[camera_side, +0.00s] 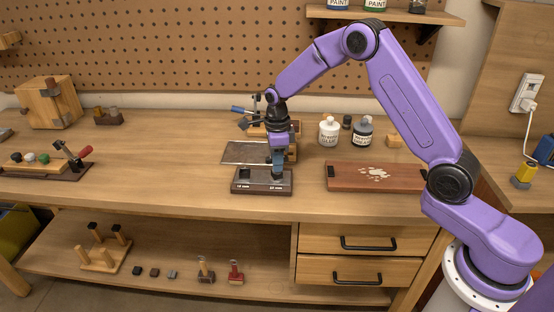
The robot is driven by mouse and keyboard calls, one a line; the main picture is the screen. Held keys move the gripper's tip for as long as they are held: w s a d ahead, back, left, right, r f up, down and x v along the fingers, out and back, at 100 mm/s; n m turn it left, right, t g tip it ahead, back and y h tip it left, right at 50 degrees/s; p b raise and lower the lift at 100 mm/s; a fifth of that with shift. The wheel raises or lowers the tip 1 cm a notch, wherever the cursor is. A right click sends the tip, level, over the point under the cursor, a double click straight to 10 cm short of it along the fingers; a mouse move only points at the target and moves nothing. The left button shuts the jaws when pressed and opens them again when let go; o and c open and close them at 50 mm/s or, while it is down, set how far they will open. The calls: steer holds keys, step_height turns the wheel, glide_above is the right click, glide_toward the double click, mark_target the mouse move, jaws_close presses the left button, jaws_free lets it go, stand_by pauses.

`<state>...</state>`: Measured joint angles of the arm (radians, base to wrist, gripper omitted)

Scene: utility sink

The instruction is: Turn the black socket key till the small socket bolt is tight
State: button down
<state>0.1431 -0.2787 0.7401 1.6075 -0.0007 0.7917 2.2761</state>
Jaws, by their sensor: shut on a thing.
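A dark block (262,187) with white size marks on its front face stands near the front of the bench. My gripper (278,166) points straight down over the right part of this block. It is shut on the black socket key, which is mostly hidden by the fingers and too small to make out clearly. A small dark piece (245,173) shows on the left part of the block's top. The small socket bolt cannot be told apart at this size. Whether the key sits on a bolt is not clear.
A grey metal plate (240,152) lies just behind the block. A reddish board (375,177) with a pale patch is to the right. White and dark bottles (328,131) stand behind it. A red-handled clamp fixture (50,165) is far left. The bench left of the block is clear.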

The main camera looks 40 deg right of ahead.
steer(key=m, duration=0.4)
steer(key=shift+a+f+m, duration=0.1)
steer(key=shift+f+m, duration=0.1)
steer(key=shift+m, duration=0.1)
steer(key=shift+r, duration=2.35)
